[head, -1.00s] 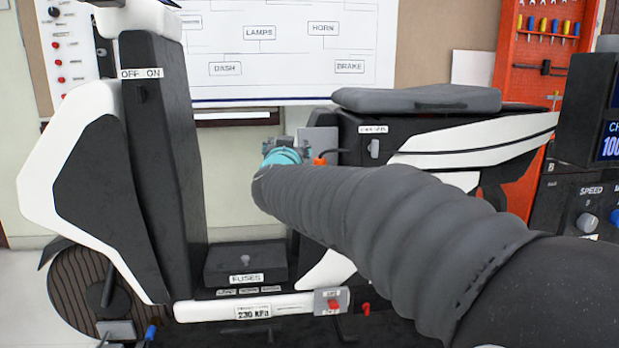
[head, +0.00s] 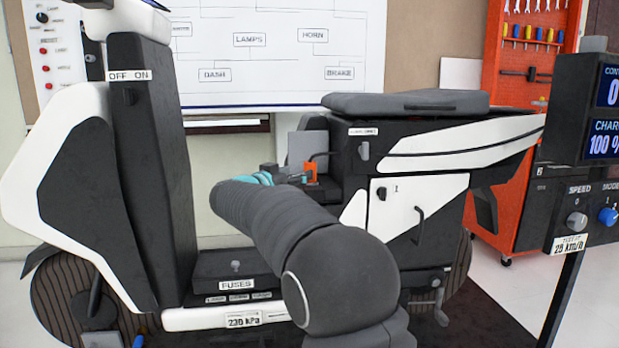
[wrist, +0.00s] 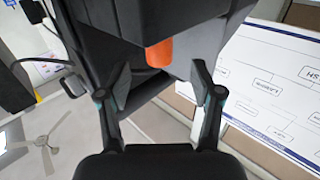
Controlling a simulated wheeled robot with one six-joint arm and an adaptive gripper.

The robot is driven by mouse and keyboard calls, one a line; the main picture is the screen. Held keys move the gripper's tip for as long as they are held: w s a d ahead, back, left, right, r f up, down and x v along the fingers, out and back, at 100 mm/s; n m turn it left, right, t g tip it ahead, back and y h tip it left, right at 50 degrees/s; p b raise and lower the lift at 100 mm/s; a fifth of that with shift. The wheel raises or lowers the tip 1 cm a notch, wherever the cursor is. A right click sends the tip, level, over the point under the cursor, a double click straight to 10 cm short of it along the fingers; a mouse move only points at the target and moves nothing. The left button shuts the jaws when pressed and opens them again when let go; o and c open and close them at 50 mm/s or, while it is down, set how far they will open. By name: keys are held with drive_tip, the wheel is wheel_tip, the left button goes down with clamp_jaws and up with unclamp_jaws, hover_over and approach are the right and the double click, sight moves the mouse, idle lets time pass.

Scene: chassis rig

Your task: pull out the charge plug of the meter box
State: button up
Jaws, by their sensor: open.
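The orange charge plug (head: 310,173) sits by the dark recess under the seat of the scooter, beside a raised grey flap (head: 303,147). A thin black cable loops near it. My gripper (head: 290,173) is just left of the plug, partly hidden by my arm. In the wrist view the gripper (wrist: 162,68) is open, its fingers spread to either side of the orange plug (wrist: 160,53), which shows beyond the tips. I cannot tell whether they touch it. The meter box (head: 590,160) stands at the right and reads 100 %.
A white side panel (head: 415,210) with a handle is below and right. The front column (head: 140,165) and fuse box (head: 238,266) are left. An orange tool rack (head: 520,90) stands behind.

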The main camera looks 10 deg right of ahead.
sight(308, 166)
drive_tip(key=shift+f+b+x, duration=0.15)
drive_tip(key=shift+b+x, duration=0.1)
drive_tip(key=shift+x, duration=1.45)
drive_tip(key=shift+f+b+x, duration=0.15)
drive_tip(key=shift+b+x, duration=0.05)
drive_tip(key=shift+x, duration=1.45)
clamp_jaws()
